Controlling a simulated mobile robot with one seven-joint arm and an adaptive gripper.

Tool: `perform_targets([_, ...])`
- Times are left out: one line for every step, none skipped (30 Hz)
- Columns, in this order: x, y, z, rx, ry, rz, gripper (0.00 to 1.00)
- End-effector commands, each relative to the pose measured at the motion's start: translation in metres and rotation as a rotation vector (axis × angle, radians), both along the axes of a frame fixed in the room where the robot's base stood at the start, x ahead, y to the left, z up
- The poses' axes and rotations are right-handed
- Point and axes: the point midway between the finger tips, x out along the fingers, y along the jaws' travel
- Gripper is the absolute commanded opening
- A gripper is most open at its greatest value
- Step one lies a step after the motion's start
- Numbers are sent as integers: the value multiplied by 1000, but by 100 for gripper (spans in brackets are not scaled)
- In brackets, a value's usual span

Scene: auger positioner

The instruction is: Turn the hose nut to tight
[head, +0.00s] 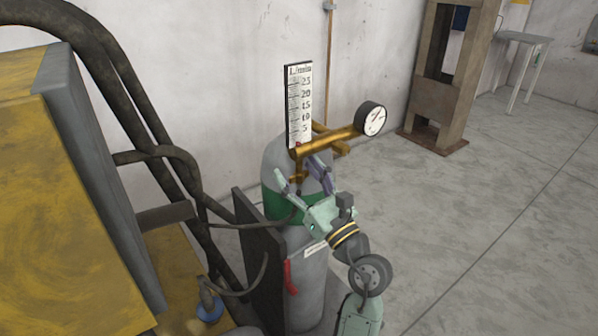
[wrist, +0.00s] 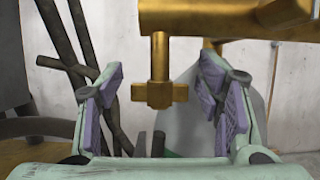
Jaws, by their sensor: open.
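The hose nut (wrist: 160,94) is a brass piece with side lobes at the bottom of a short vertical stem under the brass regulator body (wrist: 205,17). In the wrist view it sits between the two fingers of my gripper (wrist: 161,80), with a clear gap on each side. My gripper is open, with purple pads facing inward, and touches nothing that I can make out. In the head view my gripper (head: 299,178) is just below the regulator (head: 325,140), in front of the grey and green cylinder (head: 279,205). The nut is too small there to read its turn.
A flow scale (head: 299,105) stands upright on the regulator, and a round gauge (head: 371,119) is at its right end. A dark panel (head: 259,262) and hoses are left of the cylinder. A yellow machine (head: 60,200) fills the left. The floor at right is open.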

Motion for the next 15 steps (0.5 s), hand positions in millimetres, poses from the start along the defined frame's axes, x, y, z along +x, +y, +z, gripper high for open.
perform_targets([0,0,0,0,0,0,60])
perform_targets([0,0,0,0,0,0,59])
perform_targets([0,0,0,0,0,0,57])
perform_targets([0,0,0,0,0,0,55])
perform_targets([0,0,0,0,0,0,53])
perform_targets([0,0,0,0,0,0,50])
perform_targets([0,0,0,0,0,0,48])
perform_targets([0,0,0,0,0,0,46])
perform_targets([0,0,0,0,0,0,43])
perform_targets([0,0,0,0,0,1,41])
perform_targets([0,0,0,0,0,0,39])
perform_targets([0,0,0,0,0,0,37])
perform_targets([0,0,0,0,0,1,35])
perform_targets([0,0,0,0,0,1,33])
perform_targets([0,0,0,0,0,1,30])
